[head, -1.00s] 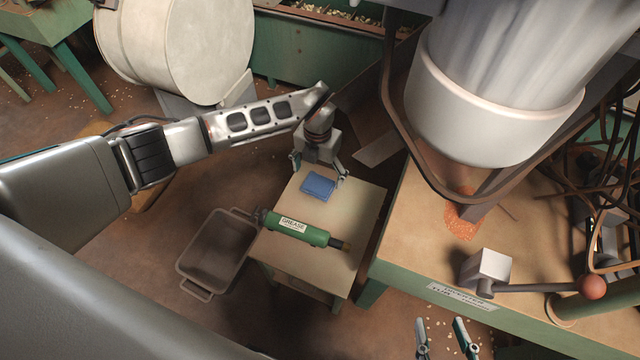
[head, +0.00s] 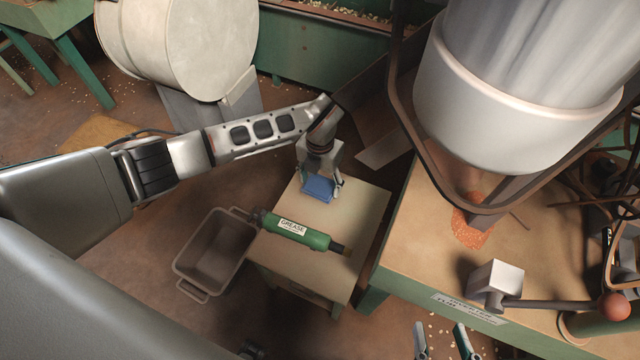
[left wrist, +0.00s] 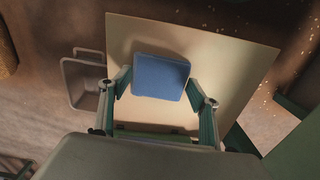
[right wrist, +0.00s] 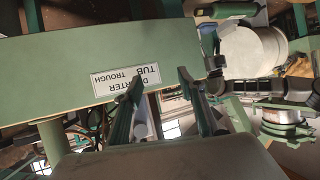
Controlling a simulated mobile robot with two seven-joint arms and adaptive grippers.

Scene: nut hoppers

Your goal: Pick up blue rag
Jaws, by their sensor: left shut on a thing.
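The blue rag (head: 317,188) is a small folded block at the back of the small table (head: 362,215). My left gripper (head: 320,187) reaches down over it with a finger on each side. In the left wrist view the blue rag (left wrist: 160,76) sits between the two fingertips (left wrist: 158,84), and the gripper is shut on it. I cannot tell whether the rag is clear of the tabletop. My right gripper (head: 440,338) is at the bottom edge of the head view, open and empty. In the right wrist view its fingers (right wrist: 160,82) are apart.
A green grease tube (head: 297,230) lies in front of the rag. A grey bin (head: 180,268) stands on the floor to the left of the table. A green-edged bench (head: 415,255) with a lever and a big white cylinder (head: 510,110) is to the right.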

